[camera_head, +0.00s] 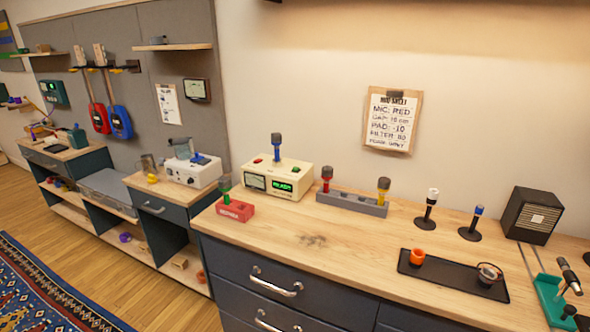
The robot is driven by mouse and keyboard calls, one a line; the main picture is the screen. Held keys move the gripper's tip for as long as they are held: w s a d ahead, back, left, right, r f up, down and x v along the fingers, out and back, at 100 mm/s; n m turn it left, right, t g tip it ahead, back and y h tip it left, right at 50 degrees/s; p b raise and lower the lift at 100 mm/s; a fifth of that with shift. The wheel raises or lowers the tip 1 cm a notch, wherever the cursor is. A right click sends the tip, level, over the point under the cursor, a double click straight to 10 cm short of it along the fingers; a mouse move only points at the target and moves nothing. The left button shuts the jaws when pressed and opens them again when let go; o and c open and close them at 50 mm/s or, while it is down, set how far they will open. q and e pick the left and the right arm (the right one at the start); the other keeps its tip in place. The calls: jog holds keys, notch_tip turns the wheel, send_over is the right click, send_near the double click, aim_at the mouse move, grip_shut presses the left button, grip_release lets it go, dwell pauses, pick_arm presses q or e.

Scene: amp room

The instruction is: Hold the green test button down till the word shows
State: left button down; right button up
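A cream tester box (279,180) stands on the wooden counter, left of the middle of the view. A small green button (295,169) sits on its top right, and a red button (258,160) on its top left. The box's front has a meter (255,182) at left and a lit display (282,185) at right with green letters that seem to read READY. Neither of my grippers is in view, and nothing touches the green button.
A red block (235,212) holding a green-headed microphone stands front left of the tester. A grey rack (351,203) with red and yellow microphones stands to its right. Farther right are microphone stands, a black tray (450,275) and a speaker (533,214). Counter before the tester is clear.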

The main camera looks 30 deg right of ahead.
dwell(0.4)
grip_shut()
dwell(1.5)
